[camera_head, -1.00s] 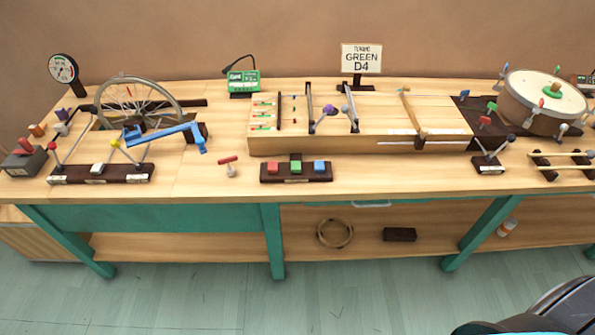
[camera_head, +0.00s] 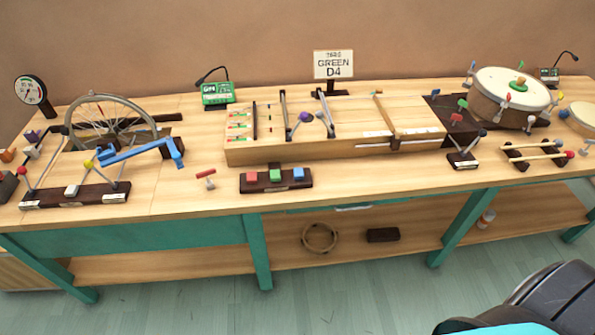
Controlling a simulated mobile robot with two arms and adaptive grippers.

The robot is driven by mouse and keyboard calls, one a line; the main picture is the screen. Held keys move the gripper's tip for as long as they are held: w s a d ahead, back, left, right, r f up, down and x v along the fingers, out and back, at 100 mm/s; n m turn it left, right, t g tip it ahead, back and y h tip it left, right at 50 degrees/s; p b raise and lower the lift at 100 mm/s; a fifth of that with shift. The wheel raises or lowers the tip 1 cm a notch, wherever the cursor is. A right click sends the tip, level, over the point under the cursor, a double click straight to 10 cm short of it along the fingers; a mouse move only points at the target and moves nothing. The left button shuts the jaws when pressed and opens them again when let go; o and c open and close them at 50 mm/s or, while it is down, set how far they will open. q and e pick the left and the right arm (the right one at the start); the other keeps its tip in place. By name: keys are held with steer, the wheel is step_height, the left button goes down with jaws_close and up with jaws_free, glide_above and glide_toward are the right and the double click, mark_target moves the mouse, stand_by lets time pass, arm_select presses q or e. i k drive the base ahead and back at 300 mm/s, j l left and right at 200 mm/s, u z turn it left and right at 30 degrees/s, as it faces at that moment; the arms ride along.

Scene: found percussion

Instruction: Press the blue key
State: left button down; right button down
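The blue key (camera_head: 298,174) is the rightmost of three coloured keys on a dark wooden block (camera_head: 277,187) near the front edge of the workbench. A green key (camera_head: 275,176) is in the middle and a red key (camera_head: 252,178) is at the left. Nothing touches the keys or covers them. Neither of my grippers shows in the head view.
The workbench (camera_head: 170,199) has clear wood around the key block. A small red-topped peg (camera_head: 206,179) stands to its left. A long wooden string box (camera_head: 300,152) lies behind it. A wheel with a blue crank (camera_head: 135,152) is at left, a drum (camera_head: 510,95) at right.

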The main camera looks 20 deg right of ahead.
mark_target(299, 174)
steer(key=i+j+z, duration=0.65)
steer(key=z, duration=0.15)
